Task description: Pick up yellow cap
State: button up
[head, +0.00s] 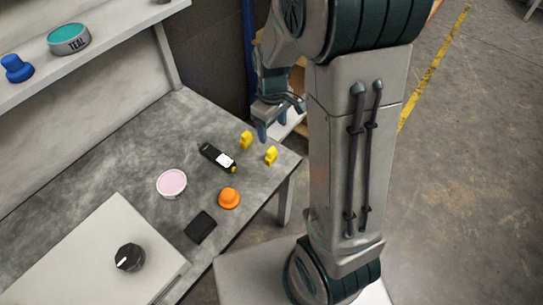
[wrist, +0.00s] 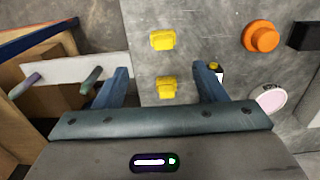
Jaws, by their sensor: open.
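Two small yellow caps lie on the grey table. In the head view one yellow cap (head: 246,140) is farther back and the other yellow cap (head: 271,156) is near the table's right corner. In the wrist view one cap (wrist: 167,88) shows between my fingers, nearer the right one, and the other cap (wrist: 162,40) lies farther out beyond the fingertips. My gripper (head: 280,124) is open and empty near the table's right end, beside the caps. Its fingers (wrist: 161,72) point towards the table in the wrist view. No cap is visibly touched.
A black bottle with a white label (head: 217,157) lies left of the caps. An orange cap (head: 229,198), a pink-topped round tin (head: 172,184) and a black block (head: 200,227) are nearer the front. A shelf holds a teal tin (head: 69,39) and a blue cap (head: 16,68).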

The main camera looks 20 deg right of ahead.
aim_at(271, 150)
notch_tip(271, 150, down, 7)
jog(key=shift+f+b, duration=0.1)
jog(key=shift+b, duration=0.7)
jog(key=shift+s+a+f+b, duration=0.15)
jog(key=shift+f+b, duration=0.7)
jog(key=shift+f, duration=1.8)
jog(key=c, duration=1.1)
